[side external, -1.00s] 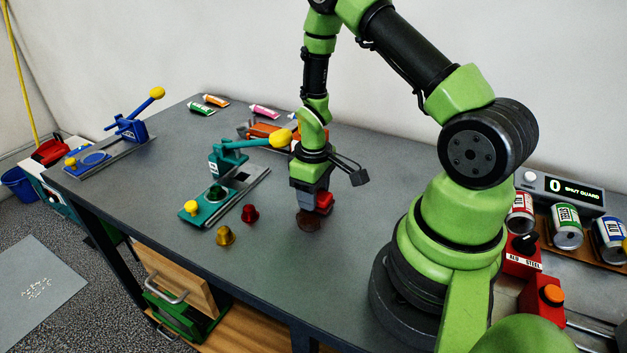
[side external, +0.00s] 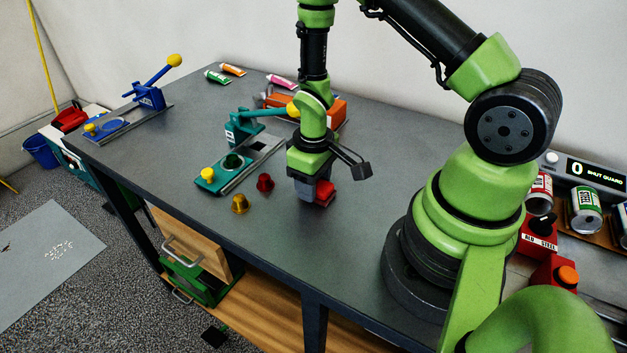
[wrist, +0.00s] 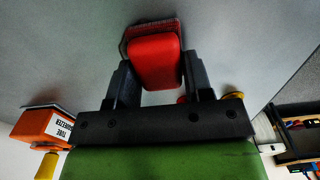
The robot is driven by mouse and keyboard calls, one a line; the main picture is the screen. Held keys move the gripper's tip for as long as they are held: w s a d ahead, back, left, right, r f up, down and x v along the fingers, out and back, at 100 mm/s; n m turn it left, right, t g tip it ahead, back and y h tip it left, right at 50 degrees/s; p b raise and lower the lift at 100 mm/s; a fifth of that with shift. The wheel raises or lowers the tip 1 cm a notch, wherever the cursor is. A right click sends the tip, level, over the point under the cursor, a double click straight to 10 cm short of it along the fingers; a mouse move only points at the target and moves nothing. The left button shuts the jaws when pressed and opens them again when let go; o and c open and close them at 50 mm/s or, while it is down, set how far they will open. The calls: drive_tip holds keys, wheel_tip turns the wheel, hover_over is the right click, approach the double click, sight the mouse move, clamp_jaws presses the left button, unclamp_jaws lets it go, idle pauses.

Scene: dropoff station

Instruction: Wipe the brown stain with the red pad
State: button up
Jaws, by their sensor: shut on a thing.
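My gripper (side external: 311,190) points down, low over the middle of the grey table. It is shut on the red pad (side external: 326,192), which shows at its right side. In the wrist view the red pad (wrist: 155,58) sits between the two fingers of my gripper (wrist: 157,72), with a dark rough layer along its far edge. The pad is at or very close to the table surface; contact cannot be told for sure. The brown stain is not visible in either current view; the spot where it showed earlier is covered by the gripper and pad.
A red knob-like piece (side external: 265,182) and a brass one (side external: 240,204) stand left of my gripper. A teal lever press (side external: 240,127) and an orange block (side external: 330,112) are behind. A blue lever press (side external: 150,97) stands far left. The table right of the pad is clear.

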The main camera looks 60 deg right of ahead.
drive_tip(key=shift+d+f, duration=0.1)
drive_tip(key=shift+d, duration=3.05)
drive_tip(key=shift+s+a, duration=0.15)
drive_tip(key=shift+a, duration=3.6)
drive_tip(key=shift+d, duration=3.75)
wheel_tip(320, 180, up, 8)
